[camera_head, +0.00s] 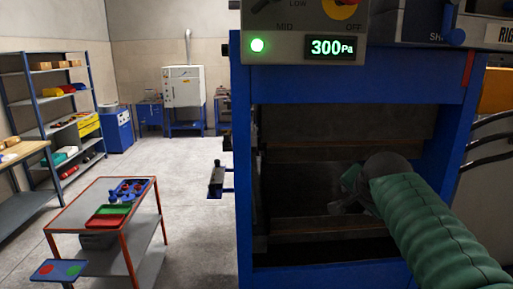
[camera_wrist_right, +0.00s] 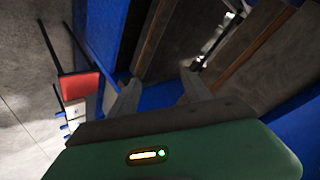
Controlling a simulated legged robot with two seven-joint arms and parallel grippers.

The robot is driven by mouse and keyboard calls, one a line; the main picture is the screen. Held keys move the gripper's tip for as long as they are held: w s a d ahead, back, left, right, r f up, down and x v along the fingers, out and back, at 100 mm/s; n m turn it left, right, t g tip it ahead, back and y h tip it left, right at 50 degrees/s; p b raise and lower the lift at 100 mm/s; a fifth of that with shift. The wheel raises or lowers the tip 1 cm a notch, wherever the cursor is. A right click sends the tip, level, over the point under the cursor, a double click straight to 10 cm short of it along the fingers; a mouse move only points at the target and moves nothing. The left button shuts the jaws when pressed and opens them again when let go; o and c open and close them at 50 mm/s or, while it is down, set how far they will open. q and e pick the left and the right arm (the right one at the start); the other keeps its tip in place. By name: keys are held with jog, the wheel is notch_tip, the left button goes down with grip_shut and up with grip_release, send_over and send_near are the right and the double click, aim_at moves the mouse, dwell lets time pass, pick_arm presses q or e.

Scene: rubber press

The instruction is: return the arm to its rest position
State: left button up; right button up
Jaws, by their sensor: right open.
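My right arm, in a green ribbed sleeve, comes in from the lower right in the head view and reaches into the dark opening of the blue press (camera_head: 243,170). My right gripper (camera_head: 343,192) is at the arm's end, in front of or inside that opening; its depth is hard to tell. In the right wrist view the two fingers of this gripper (camera_wrist_right: 162,90) stand apart with nothing between them. The press display (camera_head: 332,48) reads 300Pa, and a green light (camera_head: 257,45) is lit beside it. My left gripper is not in view.
An orange-framed cart (camera_head: 82,218) with red and green trays stands at the left. A bracket (camera_head: 216,178) sticks out from the press's left side. Shelves (camera_head: 40,101) stand at the far left. Grey floor between cart and press is free. Black hoses (camera_head: 488,150) run at the right.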

jog(key=s+a+f+n+g+y+b, duration=0.15)
jog(key=s+f, duration=0.25)
jog(key=f, duration=0.8)
jog(key=s+f+n+g+b, duration=0.25)
jog(key=s+f, duration=0.25)
jog(key=f, duration=0.7)
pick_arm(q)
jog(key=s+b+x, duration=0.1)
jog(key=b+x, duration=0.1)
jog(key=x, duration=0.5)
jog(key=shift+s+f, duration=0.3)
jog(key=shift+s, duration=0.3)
pick_arm(e)
jog(key=s+a+f+n+g, duration=0.1)
jog(key=s+f+n, duration=0.2)
jog(key=s+f, duration=0.7)
jog(key=s+a+f+n+g+y, duration=0.1)
jog(key=s+f+n, duration=0.3)
jog(key=s+f, duration=0.6)
jog(key=shift+a+f+g, duration=0.35)
jog(key=shift+a+g, duration=0.25)
jog(key=shift+a, duration=0.15)
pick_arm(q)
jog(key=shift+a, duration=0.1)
